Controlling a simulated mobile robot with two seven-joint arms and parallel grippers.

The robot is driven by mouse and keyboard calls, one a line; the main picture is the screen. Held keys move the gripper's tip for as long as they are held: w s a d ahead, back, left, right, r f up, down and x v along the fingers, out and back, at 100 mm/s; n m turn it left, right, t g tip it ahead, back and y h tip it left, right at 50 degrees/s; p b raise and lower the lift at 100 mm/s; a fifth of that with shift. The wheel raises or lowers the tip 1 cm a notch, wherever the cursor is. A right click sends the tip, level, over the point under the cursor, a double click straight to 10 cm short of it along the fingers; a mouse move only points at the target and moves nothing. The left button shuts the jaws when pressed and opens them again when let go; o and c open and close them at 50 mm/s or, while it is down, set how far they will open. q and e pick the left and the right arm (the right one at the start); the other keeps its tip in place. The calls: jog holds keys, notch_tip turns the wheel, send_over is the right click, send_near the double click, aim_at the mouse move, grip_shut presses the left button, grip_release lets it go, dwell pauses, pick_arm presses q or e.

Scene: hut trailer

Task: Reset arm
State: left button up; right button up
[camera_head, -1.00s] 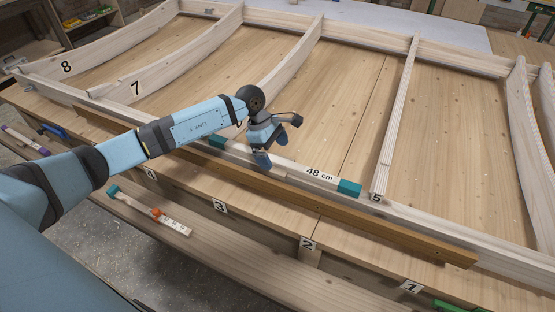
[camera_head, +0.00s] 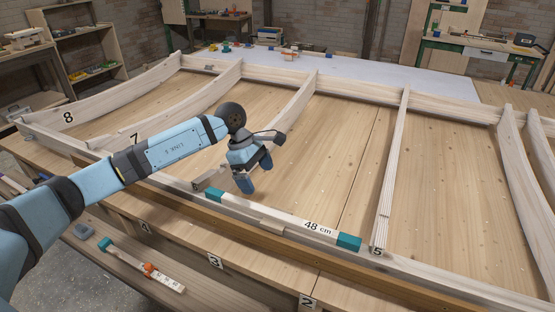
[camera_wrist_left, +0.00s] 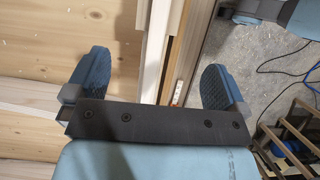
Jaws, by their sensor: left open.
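My left gripper (camera_head: 255,177) is open and empty in the head view. It hangs above the front rail of the wooden frame, near the left end of the 48 cm bar (camera_head: 285,219). In the left wrist view its two blue fingers (camera_wrist_left: 155,82) are wide apart, with the pale frame rail and a brown strip below and between them. My left arm (camera_head: 120,168) reaches in from the left, bent at a dark round joint. My right gripper is not in view.
The wooden frame (camera_head: 400,93) with numbered ribs fills the bench. A measuring stick (camera_head: 150,268) with teal and orange parts lies on the lower front plank. A workbench (camera_head: 480,45) and shelves (camera_head: 85,60) stand at the back.

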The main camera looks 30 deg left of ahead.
pick_arm(q)
jog(key=s+d+r+n+t+h+p, duration=0.1)
jog(key=s+d+n+t+h+p, duration=0.2)
jog(key=s+d+n+t+h, duration=0.5)
jog(key=s+d+r+n+t+h+p, duration=0.15)
jog(key=d+n+h+p, duration=0.3)
jog(key=d+n, duration=0.75)
jog(key=s+a+f+n+y+p, duration=0.2)
jog(key=s+f+n+y, duration=0.5)
jog(key=n, duration=0.8)
jog(key=s+a+f+n+t+y+p, duration=0.1)
jog(key=s+f+n+y, duration=0.6)
jog(key=n, duration=0.8)
jog(key=s+a+f+p, duration=0.1)
jog(key=s+a+f, duration=0.1)
jog(key=s, duration=0.1)
jog(key=shift+s+f, duration=0.3)
jog(key=shift+s, duration=0.1)
